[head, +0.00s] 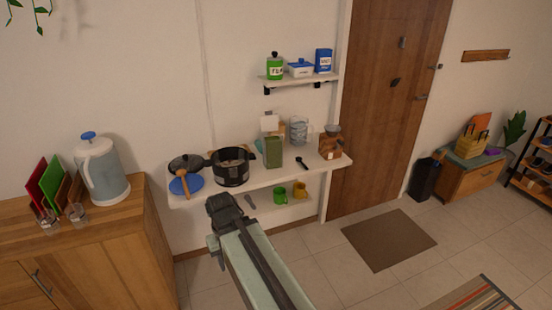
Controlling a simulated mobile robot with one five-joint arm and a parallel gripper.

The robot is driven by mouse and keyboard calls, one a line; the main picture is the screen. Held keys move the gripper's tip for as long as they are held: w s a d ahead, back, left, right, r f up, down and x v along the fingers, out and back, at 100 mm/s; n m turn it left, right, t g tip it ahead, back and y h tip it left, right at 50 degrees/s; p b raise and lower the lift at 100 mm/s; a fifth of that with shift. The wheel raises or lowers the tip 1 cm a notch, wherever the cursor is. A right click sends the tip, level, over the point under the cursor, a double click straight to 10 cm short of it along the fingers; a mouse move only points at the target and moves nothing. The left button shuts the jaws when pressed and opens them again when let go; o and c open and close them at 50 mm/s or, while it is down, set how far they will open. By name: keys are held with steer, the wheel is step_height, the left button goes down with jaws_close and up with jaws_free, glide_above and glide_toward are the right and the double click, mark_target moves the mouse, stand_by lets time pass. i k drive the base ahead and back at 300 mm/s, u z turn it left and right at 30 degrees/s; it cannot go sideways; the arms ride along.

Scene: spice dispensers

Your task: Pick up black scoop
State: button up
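A small black scoop (301,163) lies on the white wall shelf (325,171), right of the green dispenser (272,150) and left of a brown container. My arm reaches up from the bottom of the head view. Its dark end, my gripper (222,207), is in front of the shelf's left part, below the black pot, left of the scoop and apart from it in the picture. The fingers are too small and dark to tell open from shut. I see nothing clearly held.
A black pot (231,172) and a pan (187,163) stand on the shelf's left part. Clear stacked cups (298,130) and a brown container (330,147) stand near the scoop. Green and yellow mugs sit on a lower shelf. A wooden cabinet (105,250) is at left; open floor lies right.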

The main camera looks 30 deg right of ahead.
mark_target(298, 160)
steer(key=u, duration=0.35)
steer(key=i, duration=1.8)
steer(key=z, duration=0.4)
steer(key=k, duration=0.65)
steer(key=z, duration=0.3)
steer(key=i, duration=0.65)
steer(key=u, duration=0.1)
